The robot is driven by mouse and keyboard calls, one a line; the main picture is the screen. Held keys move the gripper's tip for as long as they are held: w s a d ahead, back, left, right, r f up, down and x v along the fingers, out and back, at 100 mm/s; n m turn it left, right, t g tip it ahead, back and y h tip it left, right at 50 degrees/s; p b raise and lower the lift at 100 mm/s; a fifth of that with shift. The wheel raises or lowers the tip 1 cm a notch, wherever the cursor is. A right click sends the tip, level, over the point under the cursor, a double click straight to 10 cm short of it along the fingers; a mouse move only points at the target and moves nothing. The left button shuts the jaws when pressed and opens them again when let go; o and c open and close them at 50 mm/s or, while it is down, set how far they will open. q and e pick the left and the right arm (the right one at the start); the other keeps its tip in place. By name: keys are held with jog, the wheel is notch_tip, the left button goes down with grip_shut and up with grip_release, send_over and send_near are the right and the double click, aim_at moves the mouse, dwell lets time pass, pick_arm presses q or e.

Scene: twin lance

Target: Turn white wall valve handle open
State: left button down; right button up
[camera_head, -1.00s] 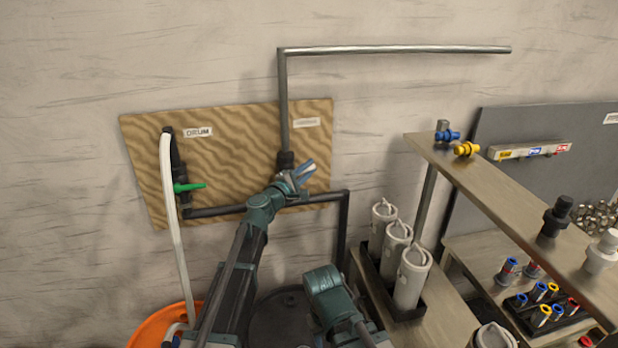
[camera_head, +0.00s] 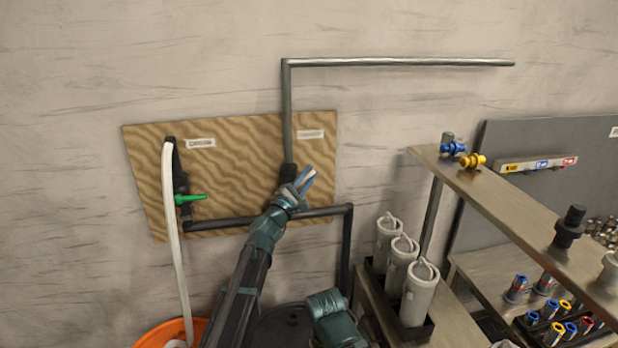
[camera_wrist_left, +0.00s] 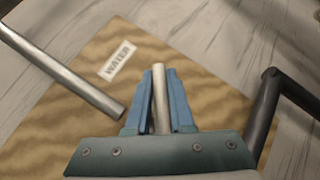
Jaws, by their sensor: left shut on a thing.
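The white valve handle (camera_wrist_left: 161,98) shows in the left wrist view as a pale rod between the two blue fingers of my left gripper (camera_wrist_left: 160,74). In the head view my left gripper (camera_head: 307,178) is at the water valve, in front of the dark fitting (camera_head: 287,172) at the foot of the upright grey pipe (camera_head: 287,120). It is shut on the handle, and its fingers point up and right. The valve body is mostly hidden behind the gripper. My right gripper is not in view; only a teal part of what seems my right arm shows at the bottom.
The wooden board (camera_head: 240,135) also carries a green-handled valve (camera_head: 188,199) with a white hose (camera_head: 174,245) at left. An orange bucket (camera_head: 163,332) stands below. A shelf (camera_head: 505,200) and grey-white canisters (camera_head: 418,295) stand at right.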

pick_arm(q)
jog(key=c, duration=0.8)
grip_release()
jog(key=shift+b+v, duration=2.05)
jog(key=shift+v, duration=4.9)
